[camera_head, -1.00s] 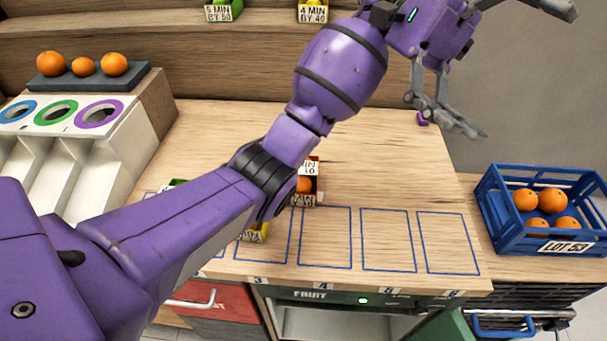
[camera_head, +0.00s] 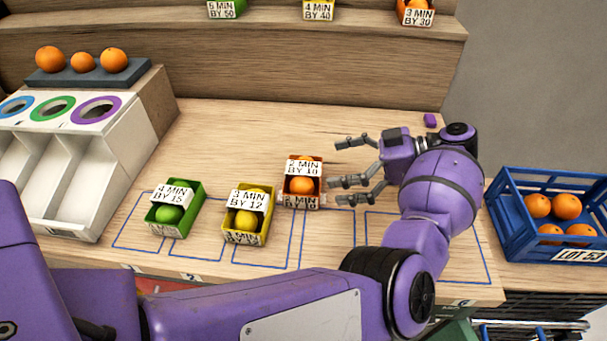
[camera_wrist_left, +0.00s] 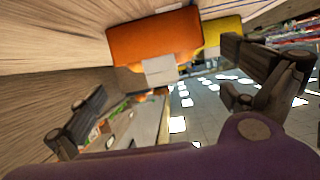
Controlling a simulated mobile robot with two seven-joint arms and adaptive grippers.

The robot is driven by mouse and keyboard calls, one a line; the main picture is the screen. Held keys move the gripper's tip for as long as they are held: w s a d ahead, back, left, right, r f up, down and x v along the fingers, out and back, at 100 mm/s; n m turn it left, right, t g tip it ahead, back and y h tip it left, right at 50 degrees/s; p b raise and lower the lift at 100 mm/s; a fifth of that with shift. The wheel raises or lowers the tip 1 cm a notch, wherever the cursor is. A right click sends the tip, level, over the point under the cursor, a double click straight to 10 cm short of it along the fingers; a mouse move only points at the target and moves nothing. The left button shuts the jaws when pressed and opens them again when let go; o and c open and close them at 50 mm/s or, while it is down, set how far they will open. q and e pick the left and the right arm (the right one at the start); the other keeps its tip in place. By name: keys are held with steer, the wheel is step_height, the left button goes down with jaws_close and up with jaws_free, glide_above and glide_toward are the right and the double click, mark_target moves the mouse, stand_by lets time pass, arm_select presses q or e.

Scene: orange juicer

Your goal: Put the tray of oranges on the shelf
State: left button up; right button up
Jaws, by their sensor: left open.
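The orange tray (camera_head: 287,188) holds oranges and a label reading "2 MIN BY 10"; it stands on the wooden counter. It also shows in the left wrist view (camera_wrist_left: 150,38), ahead of the fingers. My left gripper (camera_head: 339,170) is open, just right of this tray, its fingers pointing left toward it without holding it. Both fingers show spread and empty in the left wrist view (camera_wrist_left: 168,97). The wooden shelf (camera_head: 150,33) runs along the back, above the counter. My right gripper is not in view.
A yellow tray (camera_head: 262,232) and a green tray (camera_head: 195,208) stand left of the orange one. Small green, yellow and orange (camera_head: 414,6) trays sit on the shelf. A blue crate (camera_head: 530,247) of oranges is at right, a white sorter (camera_head: 125,140) at left.

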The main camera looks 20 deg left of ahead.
mark_target(303, 173)
arm_select(q)
steer(key=shift+s+d+f, duration=0.1)
steer(key=shift+f, duration=0.3)
steer(key=a+b, duration=0.1)
steer(key=b, duration=0.1)
steer(key=f+b, duration=0.1)
steer(key=b, duration=0.1)
steer(key=shift+s+a+f+b, duration=0.2)
steer(key=shift+a+f+b, duration=0.05)
steer(key=shift+a+b, duration=0.1)
steer(key=shift+a+r+b, duration=0.1)
steer(key=shift+a+b, duration=0.1)
steer(key=shift+b, duration=0.15)
steer(key=shift+s+a+r+b, duration=0.1)
steer(key=shift+a+r+b, duration=0.05)
steer(key=shift+r+b, duration=0.15)
steer(key=shift+a, duration=0.2)
steer(key=x, duration=0.5)
steer(key=shift+r+p, duration=0.3)
steer(key=shift+p, duration=0.1)
steer(key=shift+c, duration=0.6)
steer(key=c, duration=1)
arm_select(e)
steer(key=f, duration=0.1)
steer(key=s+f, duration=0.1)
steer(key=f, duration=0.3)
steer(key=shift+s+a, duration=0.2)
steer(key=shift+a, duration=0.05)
